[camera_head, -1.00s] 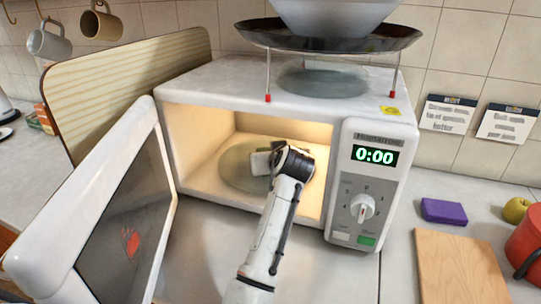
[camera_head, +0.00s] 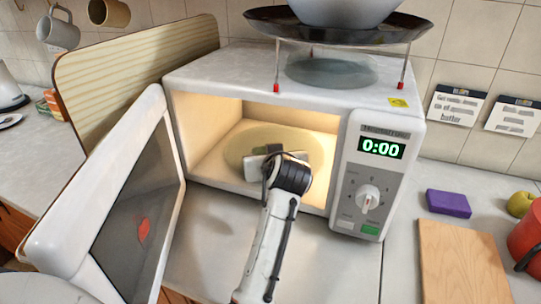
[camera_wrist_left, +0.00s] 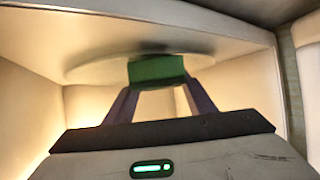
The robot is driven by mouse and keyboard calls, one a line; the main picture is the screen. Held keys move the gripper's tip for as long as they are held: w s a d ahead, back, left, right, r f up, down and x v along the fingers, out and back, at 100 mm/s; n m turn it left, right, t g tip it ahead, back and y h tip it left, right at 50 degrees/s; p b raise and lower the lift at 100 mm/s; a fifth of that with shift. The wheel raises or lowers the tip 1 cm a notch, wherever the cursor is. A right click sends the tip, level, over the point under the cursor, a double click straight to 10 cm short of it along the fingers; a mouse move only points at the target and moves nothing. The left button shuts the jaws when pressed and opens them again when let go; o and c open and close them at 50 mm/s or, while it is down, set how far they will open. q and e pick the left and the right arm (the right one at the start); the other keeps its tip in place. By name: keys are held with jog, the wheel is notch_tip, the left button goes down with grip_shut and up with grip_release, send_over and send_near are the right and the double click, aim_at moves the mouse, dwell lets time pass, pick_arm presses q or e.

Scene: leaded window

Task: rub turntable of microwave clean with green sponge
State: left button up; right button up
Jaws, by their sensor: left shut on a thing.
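The microwave (camera_head: 215,75) stands open and lit, its door (camera_head: 130,205) swung out to the left. Its round turntable (camera_head: 238,148) lies flat inside, partly hidden by my arm, and it also shows in the left wrist view (camera_wrist_left: 95,68). My left gripper (camera_head: 268,152) reaches through the opening over the front part of the turntable. In the left wrist view its fingers are shut on the green sponge (camera_wrist_left: 157,69), which is at the turntable; I cannot tell whether they touch. The sponge is hidden in the head view. My right gripper is not in view.
A pan (camera_head: 390,38) on a rack with a bowl stands on the microwave. A wooden board (camera_head: 140,65) leans behind the door. To the right are a purple sponge (camera_head: 448,204), a cutting board (camera_head: 460,265), an apple and a red pot. Counter in front is clear.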

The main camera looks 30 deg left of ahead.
pick_arm(q)
jog(key=shift+s+a+f, duration=0.25)
jog(key=shift+a, duration=0.35)
jog(key=shift+s+a+f, duration=0.2)
jog(key=shift+a, duration=0.35)
jog(key=shift+w+a+r, duration=0.1)
jog(key=shift+w+a, duration=0.2)
jog(key=shift+w, duration=0.9)
jog(key=shift+w+a+r, duration=0.1)
jog(key=shift+w+a, duration=0.2)
jog(key=shift+w, duration=0.9)
jog(key=shift+w+a+r, duration=0.1)
jog(key=shift+w+a, duration=0.2)
jog(key=shift+w, duration=0.9)
jog(key=shift+s+d+f, duration=0.15)
jog(key=shift+s+f, duration=0.05)
jog(key=shift+s, duration=0.35)
jog(key=shift+s+d, duration=0.25)
jog(key=shift+s, duration=0.8)
jog(key=shift+s+d, duration=0.3)
jog(key=shift+s, duration=0.7)
jog(key=shift+s+d, duration=0.25)
jog(key=shift+s, duration=0.8)
jog(key=shift+d, duration=0.1)
jog(key=shift+w+r, duration=0.1)
jog(key=shift+r, duration=3.1)
jog(key=shift+a+r, duration=0.1)
jog(key=shift+a, duration=0.1)
